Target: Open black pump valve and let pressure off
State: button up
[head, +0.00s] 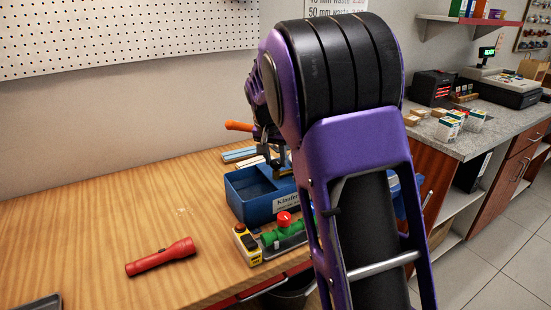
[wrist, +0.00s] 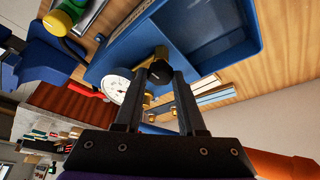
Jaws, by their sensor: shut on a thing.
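The pump has an open blue tank (head: 250,200) on the bench's right part, partly hidden by my arm. In the wrist view the tank (wrist: 215,25) lies across the top. The black valve knob (wrist: 160,73) sits on a brass fitting (wrist: 161,53), beside a white-faced pressure gauge (wrist: 117,85) whose reading is too small to make out. My gripper (wrist: 161,82) is shut on the black knob, one finger on each side. In the head view my gripper (head: 279,159) is at the tank's far side, and my arm hides the knob.
A green fitting (head: 287,233) with a red knob and a yellow-black device (head: 246,244) stand before the tank. A red flashlight (head: 160,257) lies to the left. An orange bar (head: 238,126) sticks out beside my gripper. The bench's left is mostly clear.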

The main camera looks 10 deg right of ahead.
grip_shut()
jog(key=n, duration=0.1)
jog(key=n+y, duration=0.1)
jog(key=n, duration=0.1)
jog(key=shift+d+n+t, duration=0.2)
jog(key=shift+n+t, duration=0.1)
jog(key=n+y, duration=0.1)
jog(key=n, duration=0.1)
jog(key=n+y, duration=0.1)
jog(key=n, duration=0.1)
jog(key=shift+d+n, duration=0.2)
jog(key=shift+n, duration=0.1)
jog(key=n+y, duration=0.1)
jog(key=n, duration=0.1)
jog(key=n+p, duration=0.1)
jog(key=n, duration=0.1)
jog(key=shift+d+g+y, duration=0.1)
jog(key=shift+g+y, duration=0.3)
jog(key=shift+w+n+g+y+p, duration=0.1)
jog(key=shift+n+g+y+p, duration=0.35)
jog(key=shift+n, duration=1.25)
